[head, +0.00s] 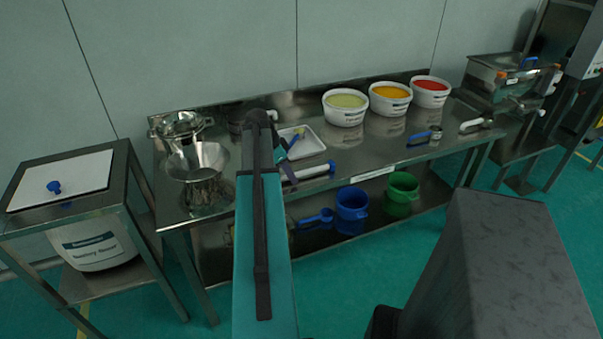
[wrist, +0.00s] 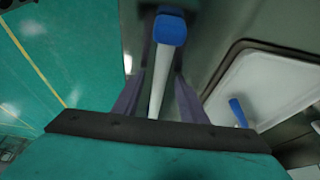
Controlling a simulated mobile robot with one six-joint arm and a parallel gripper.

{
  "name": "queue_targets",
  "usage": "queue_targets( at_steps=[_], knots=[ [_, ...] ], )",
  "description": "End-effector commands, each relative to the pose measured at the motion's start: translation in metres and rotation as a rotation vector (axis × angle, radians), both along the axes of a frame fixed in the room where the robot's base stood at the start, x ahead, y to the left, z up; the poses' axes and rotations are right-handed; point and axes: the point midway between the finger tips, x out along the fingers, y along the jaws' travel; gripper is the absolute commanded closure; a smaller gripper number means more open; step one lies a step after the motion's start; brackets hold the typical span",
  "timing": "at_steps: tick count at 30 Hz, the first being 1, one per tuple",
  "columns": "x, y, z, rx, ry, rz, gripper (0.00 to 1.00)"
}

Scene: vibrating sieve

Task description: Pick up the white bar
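The white bar (head: 304,174) with a blue end lies on the front part of the steel table. Its left end is hidden behind my arm in the head view. In the wrist view the bar (wrist: 160,80) runs lengthwise between the two dark fingers of my gripper (wrist: 163,75), its blue end cap (wrist: 170,29) beyond them. A gap shows between the bar and each finger, so my gripper looks open around it. My gripper is partly hidden by my arm in the head view.
A white tray (head: 315,145) with a blue-handled tool lies just behind the bar. Tubs of yellow (head: 345,118), orange (head: 390,108) and red (head: 431,101) contents stand farther back. Steel bowls (head: 203,170) stand at left. A blue-handled tool (head: 425,136) lies at right.

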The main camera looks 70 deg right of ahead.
Motion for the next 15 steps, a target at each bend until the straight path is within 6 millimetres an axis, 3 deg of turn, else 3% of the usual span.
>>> queue_targets(
  at_steps=[15],
  knots=[
    [-0.0007, -0.0014, -0.005, 0.0, 0.0, 0.001, 0.61]
  ],
)
